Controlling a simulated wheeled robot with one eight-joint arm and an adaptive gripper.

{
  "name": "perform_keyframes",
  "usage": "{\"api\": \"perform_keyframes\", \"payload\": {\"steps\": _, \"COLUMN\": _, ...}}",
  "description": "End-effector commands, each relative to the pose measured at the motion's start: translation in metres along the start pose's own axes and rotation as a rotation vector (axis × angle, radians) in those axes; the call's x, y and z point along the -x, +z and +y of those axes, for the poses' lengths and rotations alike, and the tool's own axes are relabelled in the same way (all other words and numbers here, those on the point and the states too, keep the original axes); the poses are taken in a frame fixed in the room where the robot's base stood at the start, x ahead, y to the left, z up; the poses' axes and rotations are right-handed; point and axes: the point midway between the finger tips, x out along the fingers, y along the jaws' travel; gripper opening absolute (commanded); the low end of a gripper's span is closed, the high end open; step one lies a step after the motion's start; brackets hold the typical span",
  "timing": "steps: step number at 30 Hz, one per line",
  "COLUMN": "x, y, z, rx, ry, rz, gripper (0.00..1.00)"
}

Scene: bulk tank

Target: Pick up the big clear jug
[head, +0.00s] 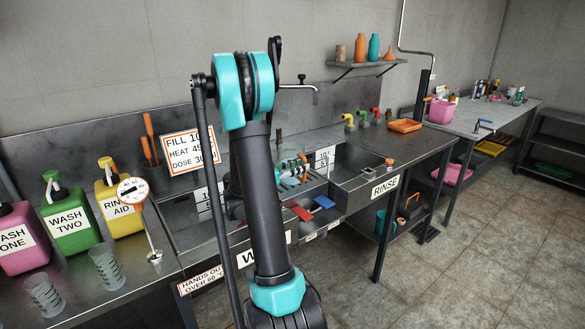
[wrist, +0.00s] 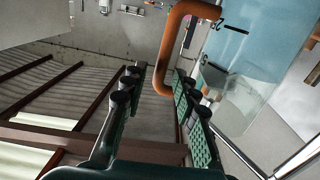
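The big clear jug (wrist: 262,45) fills the upper right of the wrist view, with a see-through bluish body and dark scale marks. Its orange-brown handle (wrist: 178,42) curves down toward the space between my fingertips. My gripper (wrist: 155,85) is open, with one dark finger on each side of the handle's lower end. I cannot tell whether either finger touches it.
A rinse sink (head: 362,165) lies right of my arm. Wash bottles in pink (head: 20,238), green (head: 68,215) and yellow (head: 118,205) stand on the left counter, near two small clear measuring cups (head: 107,268). A tap (head: 300,86) juts over the sinks. The floor at right is clear.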

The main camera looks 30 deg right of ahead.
Motion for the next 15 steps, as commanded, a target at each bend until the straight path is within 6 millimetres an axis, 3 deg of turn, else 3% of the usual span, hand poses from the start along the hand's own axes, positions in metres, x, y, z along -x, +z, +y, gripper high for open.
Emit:
{"api": "perform_keyframes", "payload": {"steps": 7, "x": -0.017, "y": 0.000, "z": 0.000, "rx": 0.000, "ry": 0.002, "rz": 0.000, "gripper": 0.29}}
{"api": "perform_keyframes", "payload": {"steps": 15, "x": -0.056, "y": 0.000, "z": 0.000, "rx": 0.000, "ry": 0.001, "rz": 0.000, "gripper": 0.29}}
